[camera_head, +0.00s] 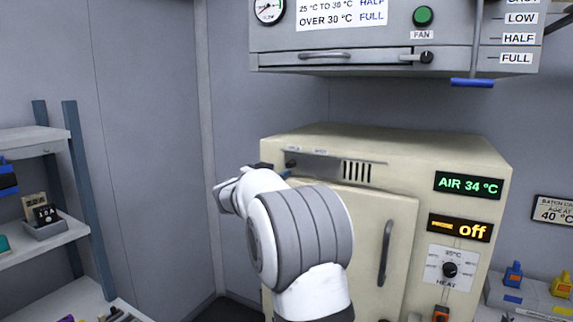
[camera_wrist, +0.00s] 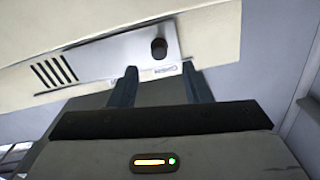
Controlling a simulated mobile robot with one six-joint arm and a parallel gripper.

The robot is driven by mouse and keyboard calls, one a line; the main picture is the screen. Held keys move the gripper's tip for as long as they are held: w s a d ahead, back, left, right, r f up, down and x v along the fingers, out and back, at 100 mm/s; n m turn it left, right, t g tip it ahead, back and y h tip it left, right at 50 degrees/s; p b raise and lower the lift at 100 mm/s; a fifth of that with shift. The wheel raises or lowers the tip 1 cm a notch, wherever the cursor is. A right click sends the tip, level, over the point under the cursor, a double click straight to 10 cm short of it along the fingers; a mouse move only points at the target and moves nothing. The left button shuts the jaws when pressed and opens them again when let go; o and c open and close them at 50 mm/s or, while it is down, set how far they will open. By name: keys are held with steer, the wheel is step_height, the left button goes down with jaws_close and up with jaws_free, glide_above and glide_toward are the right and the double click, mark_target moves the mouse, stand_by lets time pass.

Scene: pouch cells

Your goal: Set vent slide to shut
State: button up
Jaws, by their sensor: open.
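The vent slide is a metal strip on the upper front of the cream oven, with a dark knob (camera_wrist: 159,48) and a row of dark slots (camera_wrist: 55,72). In the head view the slots (camera_head: 357,172) stand uncovered near the middle of the strip, and the knob (camera_head: 291,163) is at its left end. A small label under the knob is too blurred to read. My gripper (camera_wrist: 160,78) is open, its two fingers pointing at the strip just short of the knob, with nothing between them. In the head view my arm hides part of the oven's left front.
The cream oven (camera_head: 470,160) shows AIR 34 °C and a probe display reading off. Its door handle (camera_head: 385,252) stands out below the strip. A grey hood (camera_head: 390,30) with a blue-ended lever (camera_head: 472,82) hangs above. Shelves (camera_head: 60,235) stand at the left.

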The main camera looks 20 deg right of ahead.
mark_target(288, 166)
steer(key=p+x, duration=0.2)
steer(key=x, duration=0.3)
steer(key=shift+w+d+r+p, duration=0.1)
steer(key=shift+d+p, duration=0.05)
steer(key=shift+p, duration=0.15)
steer(key=shift+w+d, duration=0.35)
steer(key=shift+d, duration=0.1)
jaws_close()
